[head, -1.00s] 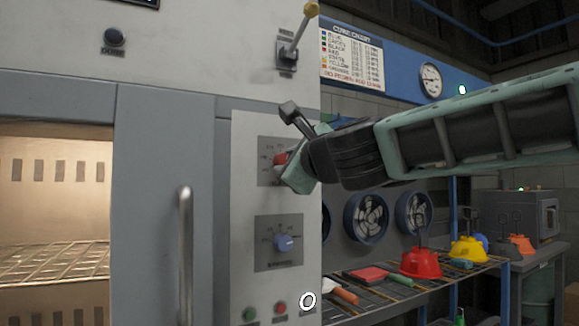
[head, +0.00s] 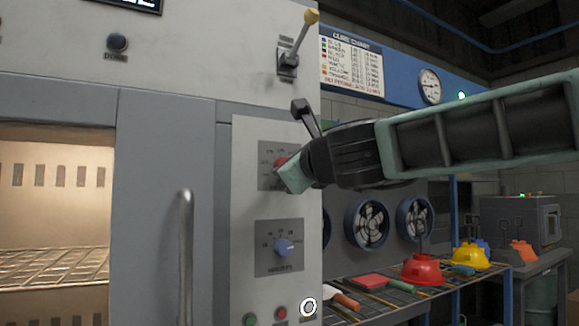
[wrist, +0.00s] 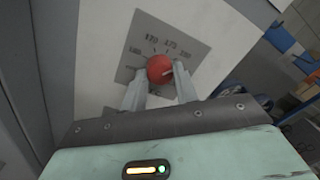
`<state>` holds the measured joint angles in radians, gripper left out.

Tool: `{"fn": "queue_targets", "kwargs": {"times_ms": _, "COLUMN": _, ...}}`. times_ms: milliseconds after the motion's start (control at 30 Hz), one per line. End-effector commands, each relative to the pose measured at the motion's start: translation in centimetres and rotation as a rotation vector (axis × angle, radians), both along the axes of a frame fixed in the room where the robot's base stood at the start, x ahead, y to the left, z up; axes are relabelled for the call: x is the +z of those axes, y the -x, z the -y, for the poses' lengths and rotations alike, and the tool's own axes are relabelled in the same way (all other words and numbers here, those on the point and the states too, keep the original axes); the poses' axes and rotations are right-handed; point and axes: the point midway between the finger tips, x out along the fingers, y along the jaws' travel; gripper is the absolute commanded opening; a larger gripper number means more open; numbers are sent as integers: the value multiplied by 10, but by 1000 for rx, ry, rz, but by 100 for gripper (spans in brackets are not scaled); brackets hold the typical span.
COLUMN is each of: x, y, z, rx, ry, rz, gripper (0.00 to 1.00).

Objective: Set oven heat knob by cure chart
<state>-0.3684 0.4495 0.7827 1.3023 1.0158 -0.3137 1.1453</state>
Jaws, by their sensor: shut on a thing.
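The red heat knob (head: 280,162) sits on a grey dial plate on the oven's control panel (head: 238,200). In the wrist view the red knob (wrist: 159,69) is between the two fingers of my gripper (wrist: 160,78), which is shut on it. Dial numbers show around the knob, among them 170 and 175; the others are hard to read. My gripper (head: 294,176) hides part of the dial in the head view. The cure chart (head: 351,62) hangs on the wall at the back; its rows have coloured squares, with text too small to read surely.
A blue knob (head: 284,247) is below the red one, with green and red buttons lower down. A yellow-tipped lever (head: 299,40) stands above. The oven's door handle (head: 185,255) is at left. A rack (head: 400,305) holds red and yellow hoods at right.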

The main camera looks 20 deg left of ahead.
Motion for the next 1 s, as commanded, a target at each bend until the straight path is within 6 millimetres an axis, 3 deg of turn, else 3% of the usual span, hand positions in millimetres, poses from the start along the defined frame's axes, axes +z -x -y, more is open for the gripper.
{"fn": "queue_targets", "kwargs": {"times_ms": 33, "x": -2, "y": -1, "z": 0, "rx": -2, "ry": 2, "rz": -2, "gripper": 7}}
{"fn": "queue_targets", "kwargs": {"times_ms": 67, "x": -2, "y": -1, "z": 0, "rx": -2, "ry": 2, "rz": -2, "gripper": 32}}
{"fn": "queue_targets", "kwargs": {"times_ms": 133, "x": -2, "y": -1, "z": 0, "rx": -2, "ry": 2, "rz": -1, "gripper": 51}}
{"fn": "queue_targets", "kwargs": {"times_ms": 567, "x": -1, "y": 5, "z": 7, "rx": -1, "ry": 2, "rz": 3, "gripper": 51}}
{"fn": "queue_targets", "kwargs": {"times_ms": 1000, "x": -5, "y": 58, "z": 63, "rx": -4, "ry": 3, "rz": 5, "gripper": 51}}
